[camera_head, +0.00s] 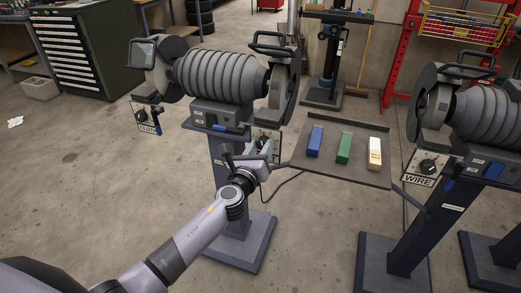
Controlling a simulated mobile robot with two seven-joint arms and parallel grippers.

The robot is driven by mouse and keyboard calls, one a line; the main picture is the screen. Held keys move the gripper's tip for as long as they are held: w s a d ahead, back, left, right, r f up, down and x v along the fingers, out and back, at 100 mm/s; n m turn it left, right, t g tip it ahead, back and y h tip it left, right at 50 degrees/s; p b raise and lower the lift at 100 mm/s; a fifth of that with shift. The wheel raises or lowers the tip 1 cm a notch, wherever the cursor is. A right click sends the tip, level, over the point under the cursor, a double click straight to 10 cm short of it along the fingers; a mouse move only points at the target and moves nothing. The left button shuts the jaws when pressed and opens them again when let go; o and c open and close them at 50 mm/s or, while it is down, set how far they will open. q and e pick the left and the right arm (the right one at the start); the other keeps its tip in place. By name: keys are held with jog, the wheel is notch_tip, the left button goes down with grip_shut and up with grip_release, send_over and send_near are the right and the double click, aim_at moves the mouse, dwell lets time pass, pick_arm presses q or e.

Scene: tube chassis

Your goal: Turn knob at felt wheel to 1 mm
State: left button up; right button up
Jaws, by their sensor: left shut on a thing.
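A grey double-ended grinder (222,76) stands on a pedestal left of centre. A small dial plate (273,134) hangs under its right wheel (284,82). My left gripper (262,149) is in front of this plate and shut on the dark knob there. The gripper covers most of the knob, so its pointer, scale and the plate's lettering cannot be read. Another knob plate (147,119) hangs under the same grinder's left wheel guard; its label is too small to read surely. My right gripper is not in view.
A grey tray (328,174) with blue, green and cream blocks sits right of my gripper. A second grinder (480,112) with a WIRE knob plate (427,165) stands at the right. Open concrete floor (85,195) lies at the left.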

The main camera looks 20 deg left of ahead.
pick_arm(q)
jog(key=n+b, duration=0.2)
jog(key=n, duration=0.3)
jog(key=shift+f+n, duration=0.1)
jog(key=shift+n, duration=0.2)
jog(key=n+b, duration=0.1)
jog(key=n, duration=0.6)
jog(key=shift+b, duration=0.3)
jog(key=n, duration=0.4)
jog(key=shift+f, duration=0.1)
jog(key=shift+n, duration=0.7)
jog(key=o, duration=1.1)
jog(key=shift+c, duration=0.2)
